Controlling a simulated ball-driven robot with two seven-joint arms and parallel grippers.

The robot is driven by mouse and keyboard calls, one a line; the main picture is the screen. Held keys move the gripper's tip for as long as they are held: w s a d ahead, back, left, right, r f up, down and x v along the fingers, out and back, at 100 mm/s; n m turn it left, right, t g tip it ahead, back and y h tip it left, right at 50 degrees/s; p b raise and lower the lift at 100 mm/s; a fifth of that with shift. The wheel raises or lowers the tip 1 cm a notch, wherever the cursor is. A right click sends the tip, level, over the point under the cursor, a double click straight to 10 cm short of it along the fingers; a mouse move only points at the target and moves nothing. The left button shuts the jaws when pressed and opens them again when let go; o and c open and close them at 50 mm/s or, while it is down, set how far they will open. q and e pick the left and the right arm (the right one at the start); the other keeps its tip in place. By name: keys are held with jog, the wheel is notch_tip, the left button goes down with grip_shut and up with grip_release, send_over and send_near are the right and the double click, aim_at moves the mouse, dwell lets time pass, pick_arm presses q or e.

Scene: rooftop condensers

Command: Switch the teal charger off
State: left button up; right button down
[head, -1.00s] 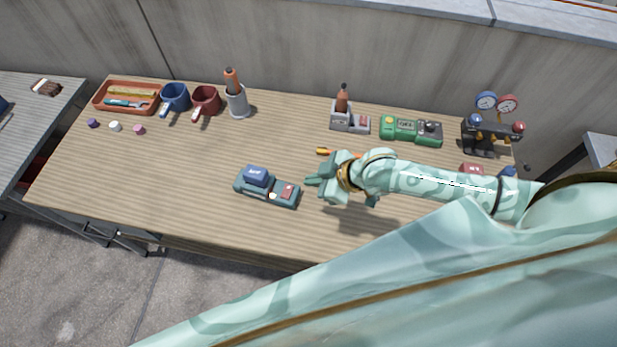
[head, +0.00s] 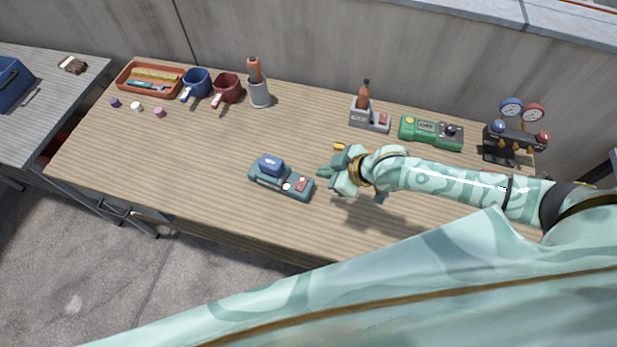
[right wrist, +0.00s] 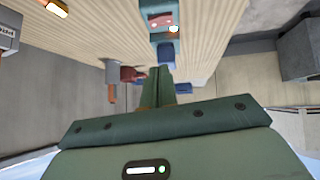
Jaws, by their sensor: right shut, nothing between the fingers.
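The teal charger (head: 296,193) lies on the wooden bench with a blue battery (head: 270,164) seated on its left part. On its right part are a red switch (head: 301,185) and a small white spot. The charger also shows in the right wrist view (right wrist: 163,51), ahead of the fingers, with its reddish switch panel (right wrist: 160,20) and a bright white spot. My right gripper (head: 321,172) is shut and empty, just right of the charger and apparently above the bench. Its fingers (right wrist: 158,88) point toward the charger. My left gripper is not in view.
Behind stand a grey station (head: 366,122) with an orange-brown tool, a green device (head: 431,133) and a gauge manifold (head: 514,143). An orange tray (head: 150,80), blue mug (head: 196,84), red mug (head: 228,88) and grey holder (head: 259,93) line the back left. The bench's front left is clear.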

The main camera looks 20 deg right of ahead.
jog(key=b, duration=0.2)
send_over(301, 179)
jog(key=s+d, duration=0.1)
jog(key=s, duration=0.1)
notch_tip(301, 179, down, 6)
jog(key=shift+s+r, duration=0.15)
jog(key=shift+r, duration=0.05)
notch_tip(301, 179, down, 2)
jog(key=shift+d+f+b, duration=0.15)
jog(key=shift+f+b, duration=0.1)
jog(key=shift+b, duration=0.35)
jog(key=shift+w+d+f, duration=0.1)
jog(key=shift+w+f, duration=0.1)
jog(key=shift+f, duration=0.4)
jog(key=shift+f, duration=0.1)
jog(key=shift+d+f+b, duration=0.1)
jog(key=shift+f+b, duration=0.05)
jog(key=shift+b, duration=0.2)
